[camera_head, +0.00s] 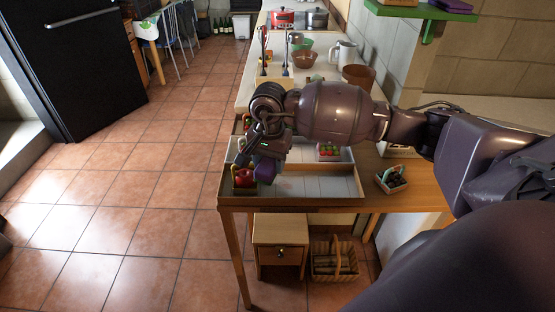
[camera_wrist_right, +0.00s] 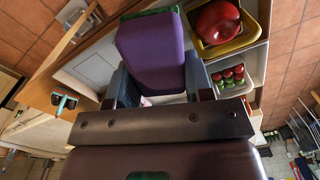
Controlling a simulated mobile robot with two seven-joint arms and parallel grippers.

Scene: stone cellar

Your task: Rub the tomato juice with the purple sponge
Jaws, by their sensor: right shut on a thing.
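The purple sponge (camera_wrist_right: 150,58) is held between the fingers of my right gripper (camera_wrist_right: 160,90) in the right wrist view. It has a green layer along its far edge. In the head view the sponge (camera_head: 264,167) shows under my right gripper (camera_head: 264,152), above the left part of a white tray (camera_head: 330,188) on the wooden table. A faint pinkish patch (camera_head: 286,185), perhaps the tomato juice, shows on the tray's floor just right of the sponge. I cannot tell whether the sponge touches the tray. My left gripper is not in view.
A yellow container (camera_wrist_right: 246,35) with a red item stands close beside the sponge. A box of small red and green items (camera_head: 329,150) is at the tray's back. The tray's front right is clear.

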